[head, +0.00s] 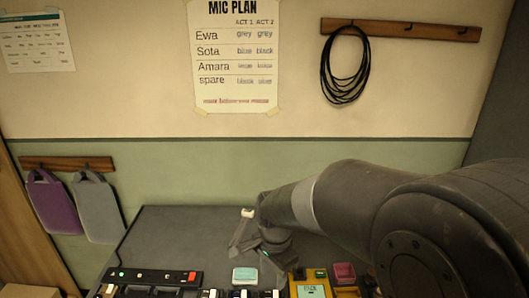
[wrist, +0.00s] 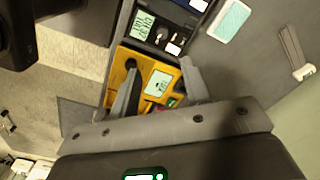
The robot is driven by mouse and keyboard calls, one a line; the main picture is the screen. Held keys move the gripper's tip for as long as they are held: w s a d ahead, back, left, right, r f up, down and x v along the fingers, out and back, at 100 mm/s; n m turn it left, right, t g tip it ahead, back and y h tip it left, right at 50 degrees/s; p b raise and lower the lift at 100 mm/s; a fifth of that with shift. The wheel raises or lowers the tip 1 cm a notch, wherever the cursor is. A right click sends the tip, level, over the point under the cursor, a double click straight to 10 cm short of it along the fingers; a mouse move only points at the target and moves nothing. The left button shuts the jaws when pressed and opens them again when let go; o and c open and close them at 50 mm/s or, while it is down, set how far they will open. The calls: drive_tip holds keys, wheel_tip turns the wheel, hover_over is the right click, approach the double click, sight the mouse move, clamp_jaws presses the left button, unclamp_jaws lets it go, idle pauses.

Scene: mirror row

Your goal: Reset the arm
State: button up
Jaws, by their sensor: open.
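My gripper (wrist: 160,70) is open in the wrist view. Within the tray, a small pale display or card (wrist: 157,85) shows between the fingers. In the head view my arm comes in from the right and reaches down to the dark table (head: 170,225). The fingertips are hard to make out there. The yellow tray (head: 347,291) is cut off by the bottom edge.
A black power strip (head: 150,276) and a teal-topped white block (head: 244,274) lie on the table. A grey piece with a white end (head: 247,213) is behind my gripper. A pink box (head: 344,270) is close to the arm. A mic plan (head: 235,55) hangs on the wall.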

drive_tip(key=s+d+r+n+t, duration=0.5)
drive_tip(key=s+d+r+n, duration=0.5)
drive_tip(key=s+d+r, duration=0.2)
drive_tip(key=shift+s+d+r, duration=0.4)
drive_tip(key=shift+s+r, duration=0.1)
drive_tip(key=shift+s, duration=0.65)
